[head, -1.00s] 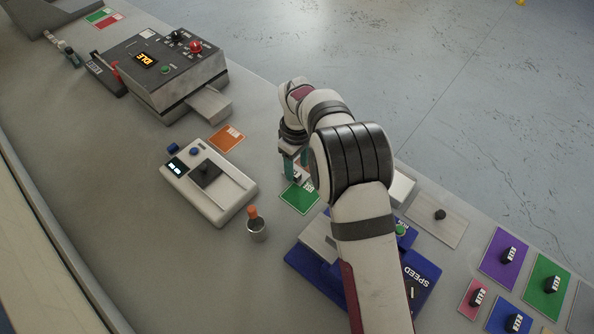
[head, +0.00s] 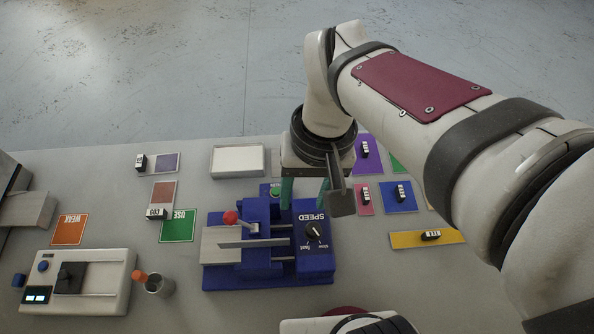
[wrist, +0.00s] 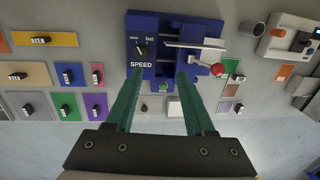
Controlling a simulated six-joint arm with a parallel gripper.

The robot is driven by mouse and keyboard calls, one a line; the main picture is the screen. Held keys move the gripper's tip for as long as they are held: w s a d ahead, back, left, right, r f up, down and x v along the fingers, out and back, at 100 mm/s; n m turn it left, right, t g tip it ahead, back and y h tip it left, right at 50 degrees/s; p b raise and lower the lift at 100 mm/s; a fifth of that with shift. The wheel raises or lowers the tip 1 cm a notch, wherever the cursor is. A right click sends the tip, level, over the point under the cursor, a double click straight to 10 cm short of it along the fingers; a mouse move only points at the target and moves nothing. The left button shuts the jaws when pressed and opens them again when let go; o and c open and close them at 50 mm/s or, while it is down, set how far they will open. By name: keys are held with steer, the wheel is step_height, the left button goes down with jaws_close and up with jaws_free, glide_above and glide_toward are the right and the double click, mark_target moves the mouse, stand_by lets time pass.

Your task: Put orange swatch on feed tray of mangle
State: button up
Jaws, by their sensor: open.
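The orange swatch (head: 69,229) lies flat on the table at the left, behind a white instrument. It also shows at the right of the wrist view (wrist: 285,72). The blue machine with a SPEED dial, which looks like the mangle (head: 267,270), stands mid-table. A flat grey plate, apparently its feed tray (head: 220,247), is on its left side and looks bare. My gripper (head: 305,192) is open and empty above the machine's back edge, well right of the orange swatch. Its two teal fingers stand apart in the wrist view (wrist: 160,75).
The white instrument (head: 82,280) stands in front of the swatch. The machine has a red knob (head: 230,217). Several weighted swatches lie at right.

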steer(key=o, duration=0.3)
steer(key=s+d+f+m, duration=0.1)
steer(key=s+m, duration=0.1)
steer(key=s+d+f+m, duration=0.1)
steer(key=s, duration=0.2)
steer(key=s+d+m, duration=0.1)
steer(key=s+m, duration=0.1)
steer(key=s, duration=0.1)
steer(key=shift+s+d+f+m, duration=0.25)
steer(key=shift+d+f+m, duration=0.05)
steer(key=shift+d+f, duration=0.1)
steer(key=shift+o, duration=1.4)
